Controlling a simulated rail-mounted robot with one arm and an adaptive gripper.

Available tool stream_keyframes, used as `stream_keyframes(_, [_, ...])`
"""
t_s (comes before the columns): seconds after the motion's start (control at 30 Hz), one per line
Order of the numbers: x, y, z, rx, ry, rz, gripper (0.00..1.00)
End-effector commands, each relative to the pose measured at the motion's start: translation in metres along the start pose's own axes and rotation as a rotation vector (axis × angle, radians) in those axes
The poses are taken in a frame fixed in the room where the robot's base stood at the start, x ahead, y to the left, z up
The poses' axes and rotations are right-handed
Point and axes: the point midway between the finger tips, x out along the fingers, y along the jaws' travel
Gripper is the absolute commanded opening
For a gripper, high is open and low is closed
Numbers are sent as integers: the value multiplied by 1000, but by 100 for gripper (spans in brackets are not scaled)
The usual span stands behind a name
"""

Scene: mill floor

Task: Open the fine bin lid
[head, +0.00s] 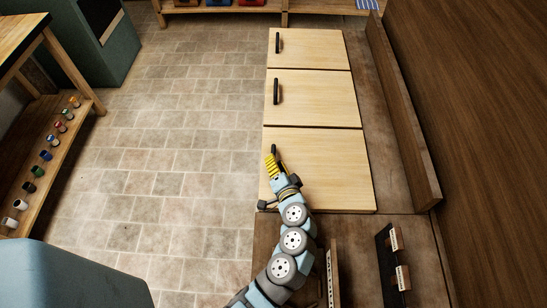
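Three pale wooden lids lie in a row, all flat and closed: a near lid (335,170), a middle lid (320,97) and a far lid (315,48). I see no label telling which is the fine bin lid. The middle lid has a black bar handle (277,91) at its left edge, and the far lid has a similar handle (278,42).
A dark wooden board (402,110) runs along the right side of the lids. Tagged dark pieces (394,258) stand at the lower right. A shelf with several small coloured items (47,155) is at the left. The tiled floor (175,140) between is clear.

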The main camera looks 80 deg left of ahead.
Motion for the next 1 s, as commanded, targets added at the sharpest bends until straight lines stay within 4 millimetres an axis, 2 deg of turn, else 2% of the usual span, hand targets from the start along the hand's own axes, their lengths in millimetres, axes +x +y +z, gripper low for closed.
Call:
stream_keyframes(0.2, [17,0,0,1,-2,1,28])
stream_keyframes(0.57, [20,1,0,0,0,2,28])
stream_keyframes(0.6, [20,1,0,0,0,2,23])
stream_keyframes(0.7, [20,1,0,0,0,2,0])
stream_keyframes(1.0, [20,1,0,0,0,2,0])
